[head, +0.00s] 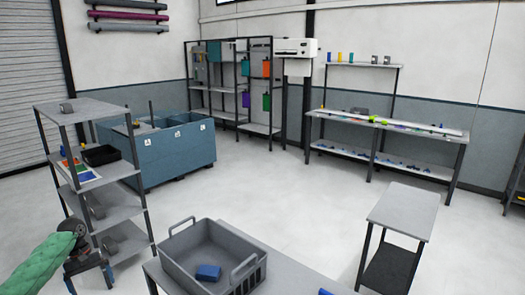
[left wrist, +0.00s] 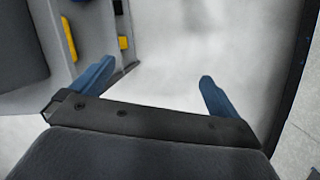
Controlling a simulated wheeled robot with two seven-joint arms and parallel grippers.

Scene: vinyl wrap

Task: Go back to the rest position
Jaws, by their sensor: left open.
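My left gripper (head: 90,280) is at the lower left of the head view, at the end of my arm in a green sleeve. It hangs in front of the grey shelf rack (head: 103,172), to the left of the grey crate. In the left wrist view my left gripper (left wrist: 155,85) shows two blue fingers spread wide apart. Nothing is between them; only pale, blurred floor shows there. My right gripper is in neither view.
A grey crate (head: 178,262) holding a blue block (head: 208,273) stands on a table (head: 285,277) at the front. A blue bin (head: 176,160) stands behind the rack. A small grey table (head: 403,208) is at right. The middle floor (head: 270,188) is clear.

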